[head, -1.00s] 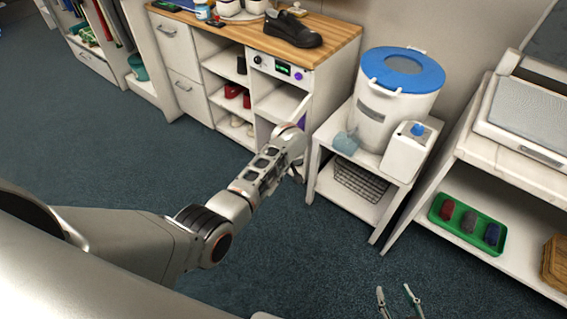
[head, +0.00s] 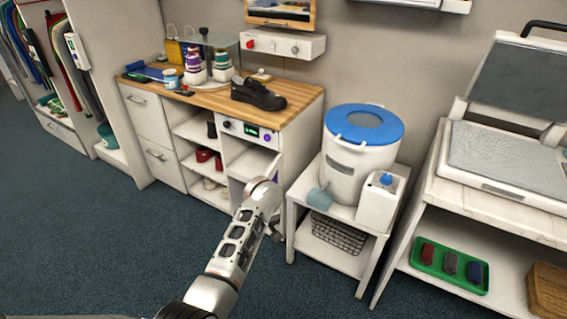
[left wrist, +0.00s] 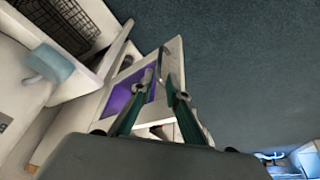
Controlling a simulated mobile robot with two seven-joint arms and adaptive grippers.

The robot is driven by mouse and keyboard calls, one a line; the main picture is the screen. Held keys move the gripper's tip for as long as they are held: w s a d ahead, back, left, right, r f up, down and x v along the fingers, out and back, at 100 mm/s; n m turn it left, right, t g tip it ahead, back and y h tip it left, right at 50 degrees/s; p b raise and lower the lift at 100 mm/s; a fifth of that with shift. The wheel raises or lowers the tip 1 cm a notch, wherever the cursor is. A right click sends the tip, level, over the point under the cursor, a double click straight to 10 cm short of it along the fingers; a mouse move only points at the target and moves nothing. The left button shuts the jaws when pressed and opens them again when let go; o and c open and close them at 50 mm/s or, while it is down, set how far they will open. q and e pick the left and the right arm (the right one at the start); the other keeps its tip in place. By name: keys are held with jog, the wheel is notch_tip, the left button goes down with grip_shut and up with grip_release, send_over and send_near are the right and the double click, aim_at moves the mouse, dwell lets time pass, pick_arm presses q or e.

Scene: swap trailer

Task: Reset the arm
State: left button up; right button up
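My left arm comes up from the bottom middle in the head view. Its end is in front of the open compartment of the white cabinet (head: 146,119), left of the white stand (head: 294,216). The fingers of my left gripper are mostly hidden behind the wrist there. In the left wrist view the left gripper (left wrist: 158,72) shows two green and metal fingers with a gap between them and nothing held. A white panel with a purple face (left wrist: 118,101) lies behind the fingers; contact cannot be told. My right gripper is not in view.
The stand carries a white bucket with a blue lid (head: 343,170) and a white jug (head: 378,207). A black shoe (head: 258,94) sits on the wooden counter (head: 298,97). A green tray (head: 428,264) is on the right shelf. The dark carpet (head: 90,250) is clear.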

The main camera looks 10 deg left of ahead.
pick_arm(q)
jog(key=s+a+f+m+t+h, duration=0.1)
jog(key=s+a+f+m+t, duration=0.1)
jog(key=s+f, duration=0.4)
jog(key=s+a+f+m+t+h, duration=0.1)
jog(key=s+a+f+m+t, duration=0.2)
jog(key=s, duration=0.5)
jog(key=s+d+r+m+t+h, duration=0.1)
jog(key=s+d+r+m, duration=0.1)
jog(key=s, duration=0.6)
jog(key=s+d+r+m+t+h, duration=0.1)
jog(key=s+d+r+m+h, duration=0.1)
jog(key=s, duration=0.6)
jog(key=shift+d+r+m, duration=0.2)
jog(key=shift+d+m, duration=0.15)
jog(key=shift+m, duration=0.45)
